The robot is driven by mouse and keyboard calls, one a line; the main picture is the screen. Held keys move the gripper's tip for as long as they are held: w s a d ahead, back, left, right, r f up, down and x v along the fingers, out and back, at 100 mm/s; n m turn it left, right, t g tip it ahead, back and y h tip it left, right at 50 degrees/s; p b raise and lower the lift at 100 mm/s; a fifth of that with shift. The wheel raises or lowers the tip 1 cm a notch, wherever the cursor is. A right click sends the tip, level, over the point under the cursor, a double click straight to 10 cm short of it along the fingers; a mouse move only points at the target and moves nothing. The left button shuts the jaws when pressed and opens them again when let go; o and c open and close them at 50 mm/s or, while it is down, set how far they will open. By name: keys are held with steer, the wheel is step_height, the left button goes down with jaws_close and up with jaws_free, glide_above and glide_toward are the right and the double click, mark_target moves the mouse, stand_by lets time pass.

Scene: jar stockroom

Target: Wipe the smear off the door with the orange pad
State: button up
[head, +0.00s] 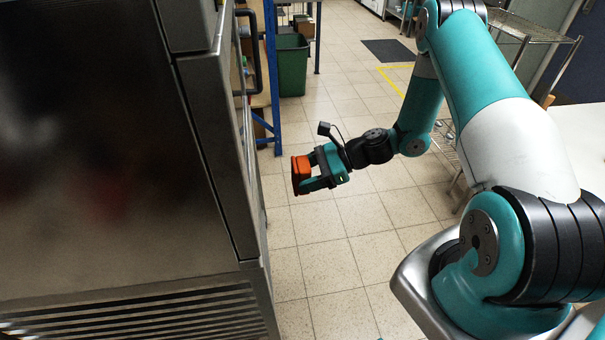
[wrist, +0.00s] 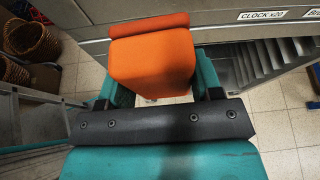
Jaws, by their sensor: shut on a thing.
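My gripper (head: 310,172) is shut on the orange pad (head: 300,175) and holds it above the floor, to the right of the steel cabinet in the head view. In the wrist view the pad (wrist: 152,62) sits between the fingers, its broad face turned toward the camera. The door (head: 215,120) with its dark bar handle (head: 256,55) is seen at a steep angle on the cabinet's right side. Floor shows between pad and door in the head view. I cannot make out the smear; dull reddish patches on the dark panel may be reflections.
The large steel cabinet (head: 100,130) fills the left. Behind are a green bin (head: 293,65) and a blue rack post (head: 272,75). Wire shelving (head: 535,30) stands at right. Wicker baskets (wrist: 30,42) show in the wrist view. The tiled floor (head: 335,240) between is clear.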

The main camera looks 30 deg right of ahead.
steer(key=shift+a, duration=0.1)
steer(key=w+a, duration=0.2)
steer(key=a, duration=0.4)
steer(key=shift+a, duration=0.3)
steer(key=shift+w+a+r, duration=0.1)
steer(key=shift+w+a, duration=0.1)
steer(key=shift+a, duration=0.3)
steer(key=shift+w+a, duration=0.2)
steer(key=shift+a, duration=0.25)
stand_by(0.8)
